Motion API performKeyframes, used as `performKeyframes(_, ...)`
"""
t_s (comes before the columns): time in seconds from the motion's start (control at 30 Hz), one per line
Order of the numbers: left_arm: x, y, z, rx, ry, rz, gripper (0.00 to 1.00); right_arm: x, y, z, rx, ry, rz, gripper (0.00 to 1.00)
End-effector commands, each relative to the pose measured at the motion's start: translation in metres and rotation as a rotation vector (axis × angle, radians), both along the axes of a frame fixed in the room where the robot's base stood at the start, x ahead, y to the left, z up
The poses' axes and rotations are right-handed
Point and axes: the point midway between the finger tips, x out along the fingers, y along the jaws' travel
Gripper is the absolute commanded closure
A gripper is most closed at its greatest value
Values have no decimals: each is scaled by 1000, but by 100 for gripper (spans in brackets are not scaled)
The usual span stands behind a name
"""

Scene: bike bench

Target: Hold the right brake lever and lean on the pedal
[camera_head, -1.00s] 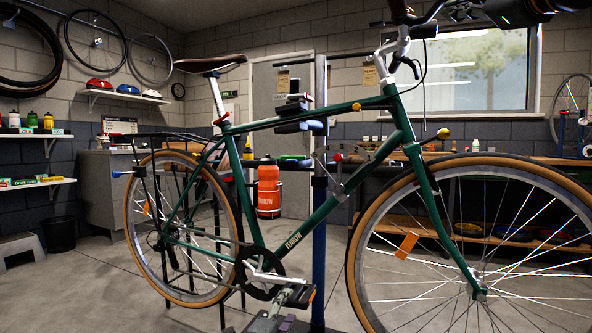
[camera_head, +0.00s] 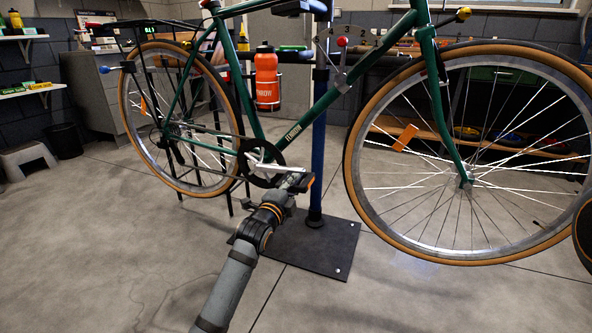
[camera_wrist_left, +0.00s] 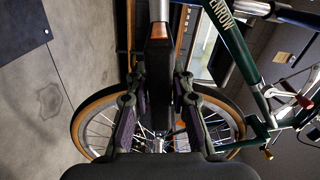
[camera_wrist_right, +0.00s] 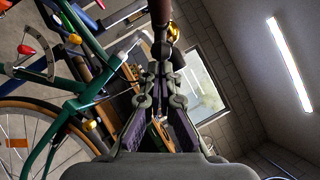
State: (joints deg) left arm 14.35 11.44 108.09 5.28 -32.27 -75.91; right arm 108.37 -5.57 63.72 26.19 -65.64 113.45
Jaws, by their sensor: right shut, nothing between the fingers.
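The green bicycle (camera_head: 300,130) stands across the head view. Its near pedal (camera_head: 312,182) is at the end of the silver crank. My left gripper (camera_head: 295,185) reaches the pedal from the front. In the left wrist view the dark pedal (camera_wrist_left: 160,55) with an orange reflector lies between the two fingers, which look closed against its sides. In the right wrist view my right gripper (camera_wrist_right: 161,75) is shut and empty, its tips just below a brown handlebar grip (camera_wrist_right: 161,12). I cannot clearly make out the right brake lever there. The handlebar is outside the head view.
A blue repair-stand post (camera_head: 318,150) rises behind the frame from a dark base plate (camera_head: 335,245). The front wheel (camera_head: 375,160) fills the right side. An orange bottle (camera_head: 266,75) sits on the bike. A grey stool (camera_head: 30,158) stands there.

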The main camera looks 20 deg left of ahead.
Motion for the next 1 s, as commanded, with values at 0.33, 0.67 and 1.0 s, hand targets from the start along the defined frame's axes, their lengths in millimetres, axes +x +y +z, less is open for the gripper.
performKeyframes(0.33, 0, 0, 0, 0, 1, 0, 100, 0, 1, 0, 0, 0, 0, 100)
performKeyframes(0.67, 0, 0, 0, 0, 1, 0, 100, 0, 14, 9, 1, -1, 1, 100)
performKeyframes(1.0, 0, 0, 0, -1, 1, 0, 100, 0, 30, 17, -1, 0, 1, 100)
